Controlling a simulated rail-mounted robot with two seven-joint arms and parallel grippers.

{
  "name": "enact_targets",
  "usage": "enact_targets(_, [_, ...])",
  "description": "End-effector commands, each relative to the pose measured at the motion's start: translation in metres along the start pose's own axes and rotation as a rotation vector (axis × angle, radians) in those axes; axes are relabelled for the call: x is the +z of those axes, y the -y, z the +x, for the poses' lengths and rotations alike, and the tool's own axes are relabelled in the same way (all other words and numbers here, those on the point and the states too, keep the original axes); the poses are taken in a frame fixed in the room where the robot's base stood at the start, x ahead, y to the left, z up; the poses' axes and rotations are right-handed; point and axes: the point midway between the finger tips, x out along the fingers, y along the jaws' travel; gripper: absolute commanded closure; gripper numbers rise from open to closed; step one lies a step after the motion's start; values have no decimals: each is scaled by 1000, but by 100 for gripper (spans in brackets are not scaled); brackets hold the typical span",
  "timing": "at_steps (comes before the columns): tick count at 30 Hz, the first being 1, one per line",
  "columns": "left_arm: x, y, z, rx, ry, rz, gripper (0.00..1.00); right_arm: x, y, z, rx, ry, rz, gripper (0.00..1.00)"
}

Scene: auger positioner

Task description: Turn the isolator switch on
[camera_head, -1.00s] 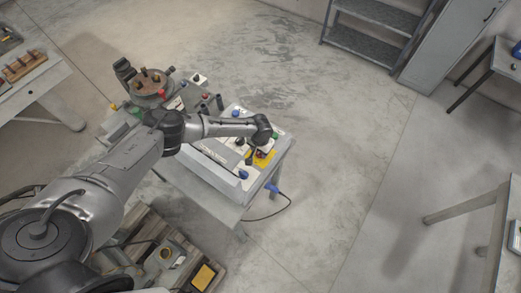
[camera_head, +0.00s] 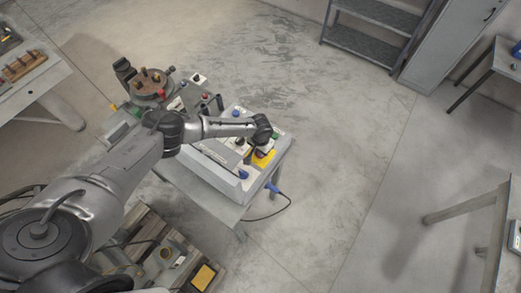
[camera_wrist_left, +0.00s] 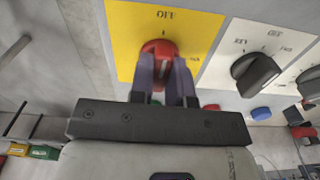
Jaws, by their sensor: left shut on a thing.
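The isolator switch is a red rotary knob (camera_wrist_left: 158,46) on a yellow plate (camera_wrist_left: 122,38) in the left wrist view. The plate has small dark lettering at its top edge and right side. My left gripper (camera_wrist_left: 163,78) is shut on the red knob, one finger on each side of it. In the head view, the yellow plate (camera_head: 266,159) shows on the panel, and my left gripper (camera_head: 263,146) reaches down over it, hiding the knob. My right gripper does not show in either view.
A black rotary knob (camera_wrist_left: 256,72) on a white plate sits right of the yellow plate, with a blue button (camera_wrist_left: 261,113) below. The grey control panel (camera_head: 217,176) stands on a table beside a round positioner (camera_head: 150,88). A cable with a blue plug (camera_head: 272,188) hangs at the table's edge.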

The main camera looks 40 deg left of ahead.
Motion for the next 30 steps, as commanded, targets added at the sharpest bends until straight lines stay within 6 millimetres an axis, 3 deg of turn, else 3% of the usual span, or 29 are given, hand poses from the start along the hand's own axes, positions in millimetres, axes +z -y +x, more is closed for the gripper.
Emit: enact_targets(30, [0,-1,0,2,-1,918,100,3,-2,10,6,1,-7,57])
